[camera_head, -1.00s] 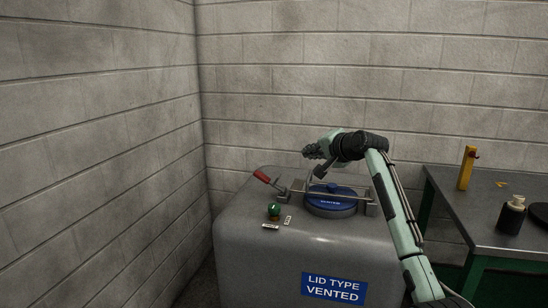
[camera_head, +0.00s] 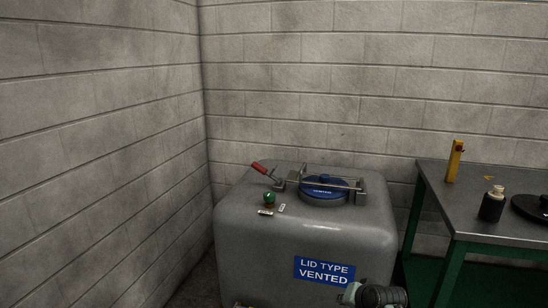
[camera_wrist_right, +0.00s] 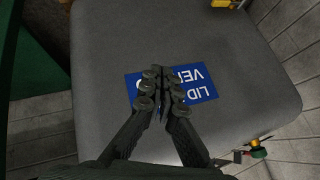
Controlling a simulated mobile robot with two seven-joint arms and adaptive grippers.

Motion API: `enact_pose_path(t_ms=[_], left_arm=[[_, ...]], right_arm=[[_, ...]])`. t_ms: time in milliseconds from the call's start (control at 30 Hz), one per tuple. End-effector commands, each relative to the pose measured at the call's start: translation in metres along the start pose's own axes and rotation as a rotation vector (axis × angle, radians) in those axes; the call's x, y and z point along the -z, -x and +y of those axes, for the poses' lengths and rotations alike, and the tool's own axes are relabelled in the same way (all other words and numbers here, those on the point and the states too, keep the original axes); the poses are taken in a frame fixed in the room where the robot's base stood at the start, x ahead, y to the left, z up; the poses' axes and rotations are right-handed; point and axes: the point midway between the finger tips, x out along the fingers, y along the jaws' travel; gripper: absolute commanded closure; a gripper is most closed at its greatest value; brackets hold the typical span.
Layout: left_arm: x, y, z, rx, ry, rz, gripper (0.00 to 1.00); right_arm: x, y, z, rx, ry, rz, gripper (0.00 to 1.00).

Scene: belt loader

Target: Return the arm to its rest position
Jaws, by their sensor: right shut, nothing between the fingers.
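My right gripper (camera_head: 380,297) is low at the bottom edge of the head view, in front of the grey tank (camera_head: 240,240). In the right wrist view the right gripper (camera_wrist_right: 161,75) has its fingers together with nothing between them. Behind them is the blue "LID TYPE VENTED" label (camera_wrist_right: 203,88) on the tank, partly hidden by the fingers. The gripper appears apart from the tank. The blue lid (camera_head: 325,190) sits on the tank top under a metal bar clamp (camera_head: 337,184). My left gripper is not in view.
A red handle (camera_head: 260,168) and a green knob (camera_head: 269,199) are on the tank top. A table (camera_head: 490,234) at right bears a yellow block (camera_head: 454,161), a dark bottle (camera_head: 491,207) and a black disc (camera_head: 533,206). Block walls stand behind and left.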

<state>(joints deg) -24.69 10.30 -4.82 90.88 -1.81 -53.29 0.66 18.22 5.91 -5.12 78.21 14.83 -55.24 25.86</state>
Motion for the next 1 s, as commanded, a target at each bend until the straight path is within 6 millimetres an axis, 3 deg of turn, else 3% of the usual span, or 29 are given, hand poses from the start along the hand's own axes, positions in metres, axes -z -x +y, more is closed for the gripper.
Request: enact_pose_path(t_ms=[33,267,400,500,600,700,1000], left_arm=[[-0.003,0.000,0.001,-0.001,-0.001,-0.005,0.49],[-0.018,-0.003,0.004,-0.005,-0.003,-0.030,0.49],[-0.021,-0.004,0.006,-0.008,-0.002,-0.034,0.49],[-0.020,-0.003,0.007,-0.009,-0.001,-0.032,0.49],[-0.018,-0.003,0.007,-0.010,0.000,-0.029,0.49],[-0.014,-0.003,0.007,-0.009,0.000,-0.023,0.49],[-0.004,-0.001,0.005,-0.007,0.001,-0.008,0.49]], right_arm=[[-0.035,-0.004,0.027,-0.040,0.040,-0.032,1.00],[-0.176,0.009,0.133,-0.191,0.260,-0.181,1.00],[-0.259,0.036,0.192,-0.263,0.403,-0.286,1.00],[-0.307,0.059,0.225,-0.298,0.496,-0.356,1.00],[-0.342,0.080,0.248,-0.320,0.567,-0.411,1.00],[-0.362,0.094,0.262,-0.331,0.611,-0.445,1.00],[-0.372,0.100,0.268,-0.336,0.634,-0.462,1.00]])
